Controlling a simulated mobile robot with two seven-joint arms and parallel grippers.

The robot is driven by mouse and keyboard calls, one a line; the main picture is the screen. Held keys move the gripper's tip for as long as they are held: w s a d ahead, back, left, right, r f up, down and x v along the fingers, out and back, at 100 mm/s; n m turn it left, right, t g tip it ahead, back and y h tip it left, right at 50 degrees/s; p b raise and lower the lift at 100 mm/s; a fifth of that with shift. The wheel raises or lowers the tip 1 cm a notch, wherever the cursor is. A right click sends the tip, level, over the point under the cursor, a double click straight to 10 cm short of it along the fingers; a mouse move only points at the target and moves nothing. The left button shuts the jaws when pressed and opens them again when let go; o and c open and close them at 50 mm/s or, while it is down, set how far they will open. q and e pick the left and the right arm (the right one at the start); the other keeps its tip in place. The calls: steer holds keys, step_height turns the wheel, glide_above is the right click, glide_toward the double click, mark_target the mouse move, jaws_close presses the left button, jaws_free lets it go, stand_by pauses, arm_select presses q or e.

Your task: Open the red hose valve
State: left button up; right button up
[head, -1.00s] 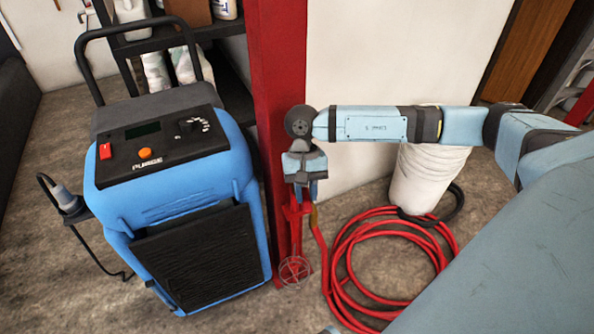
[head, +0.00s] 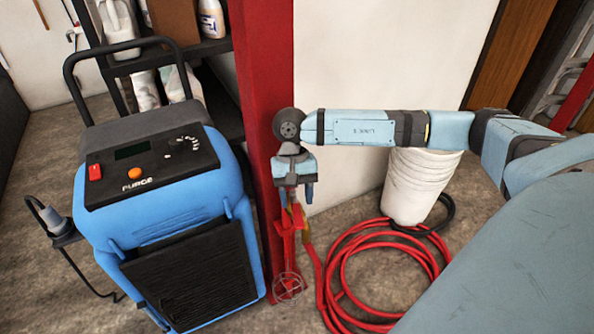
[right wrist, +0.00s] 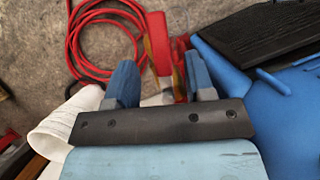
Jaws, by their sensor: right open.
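The red hose valve (head: 288,220) sits low on the front of a red post, with brass-coloured metal beside its red part. A red spoked handwheel (head: 288,287) shows below it. My right gripper (head: 296,194) points down just above the valve, open. In the right wrist view, the two blue fingers of my right gripper (right wrist: 160,75) stand apart. The red valve part (right wrist: 158,42) shows between and beyond them; I cannot tell whether they touch it. My left gripper is not in view.
A blue machine (head: 165,215) with a black front panel stands close left of the red post (head: 262,110). A coiled red hose (head: 375,240) lies on the floor at right, by a white bucket (head: 418,185). Dark shelves (head: 215,95) stand behind the machine.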

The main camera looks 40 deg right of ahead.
mark_target(295, 203)
steer(key=v, duration=0.4)
steer(key=shift+w+d+r+p, duration=0.1)
steer(key=shift+r+p, duration=0.15)
steer(key=shift+p, duration=0.05)
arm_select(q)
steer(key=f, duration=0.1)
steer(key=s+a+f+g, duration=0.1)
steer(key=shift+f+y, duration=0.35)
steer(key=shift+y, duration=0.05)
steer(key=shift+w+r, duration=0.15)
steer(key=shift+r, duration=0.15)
